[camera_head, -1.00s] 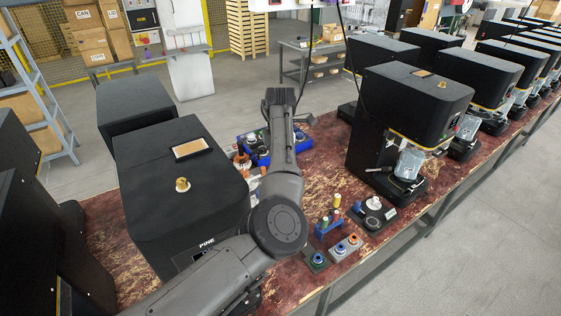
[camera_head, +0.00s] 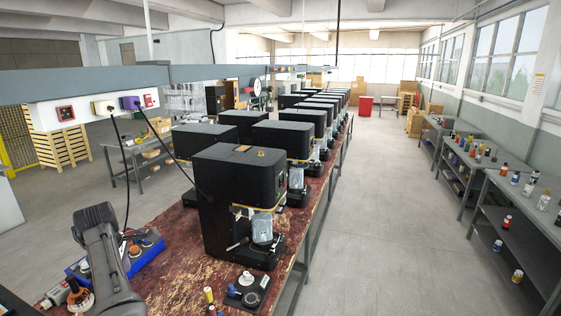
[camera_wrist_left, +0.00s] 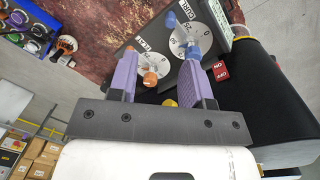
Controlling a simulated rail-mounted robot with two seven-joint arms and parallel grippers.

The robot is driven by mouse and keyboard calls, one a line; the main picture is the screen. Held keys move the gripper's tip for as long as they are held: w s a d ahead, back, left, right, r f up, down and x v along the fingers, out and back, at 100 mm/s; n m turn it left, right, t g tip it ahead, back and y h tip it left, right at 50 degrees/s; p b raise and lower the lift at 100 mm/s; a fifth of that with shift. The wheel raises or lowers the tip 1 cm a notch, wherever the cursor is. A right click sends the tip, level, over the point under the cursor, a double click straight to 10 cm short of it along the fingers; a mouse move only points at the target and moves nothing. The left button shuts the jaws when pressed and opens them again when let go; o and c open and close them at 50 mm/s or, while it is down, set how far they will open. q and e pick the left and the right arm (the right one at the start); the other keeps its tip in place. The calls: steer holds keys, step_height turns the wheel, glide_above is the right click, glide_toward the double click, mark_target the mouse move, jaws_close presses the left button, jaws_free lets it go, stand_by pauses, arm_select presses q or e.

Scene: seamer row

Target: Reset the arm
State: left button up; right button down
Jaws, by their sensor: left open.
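My left arm (camera_head: 103,255) stands at the lower left of the head view; its gripper is not visible there. In the left wrist view my left gripper (camera_wrist_left: 161,58) shows two purple fingers spread apart, with nothing held between them. Beyond the fingers is a dark panel with a dial with a blue knob (camera_wrist_left: 186,40) and a smaller dial with an orange knob (camera_wrist_left: 150,78). A red switch plate (camera_wrist_left: 217,71) sits right of the fingers. Whether the fingers touch the knobs cannot be told. My right gripper is in neither view.
A row of black machines (camera_head: 240,185) runs along the worn red bench (camera_head: 180,275). A blue tray (camera_head: 148,257) is close beside my arm. A small dark stand (camera_head: 248,290) is at the bench front. Grey shelves (camera_head: 490,185) line the right wall; the aisle between is clear.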

arm_select(q)
steer(key=s+a+r+m+t+y, duration=0.1)
steer(key=a+r+m+t, duration=0.3)
steer(key=r, duration=0.6)
steer(key=s+a+r+m+t+y, duration=0.1)
steer(key=s+a+r+m+t, duration=0.15)
steer(key=r+m+t, duration=0.45)
steer(key=s+d+r+m+t+y+p, duration=0.25)
steer(key=s+d+r, duration=0.2)
steer(key=r, duration=0.25)
steer(key=s+d+f+m+g+h+p, duration=0.1)
steer(key=s+d+f+m+h+p, duration=0.1)
steer(key=s+d+f+m, duration=0.5)
steer(key=s+d+f+m+g+h+p, duration=0.1)
steer(key=s+d+f+m+h+p, duration=0.15)
steer(key=s+d+f, duration=0.6)
steer(key=s+d+f+g+p, duration=0.2)
steer(key=s+f+g, duration=0.2)
steer(key=s+f, duration=0.7)
steer(key=s+d+f+m+g+p, duration=0.1)
steer(key=s+f+g, duration=0.4)
steer(key=s+f, duration=0.6)
step_height(320, 180, down, 2)
steer(key=shift+d+f+p, duration=0.25)
steer(key=shift+d+p, duration=0.55)
steer(key=shift+d, duration=0.3)
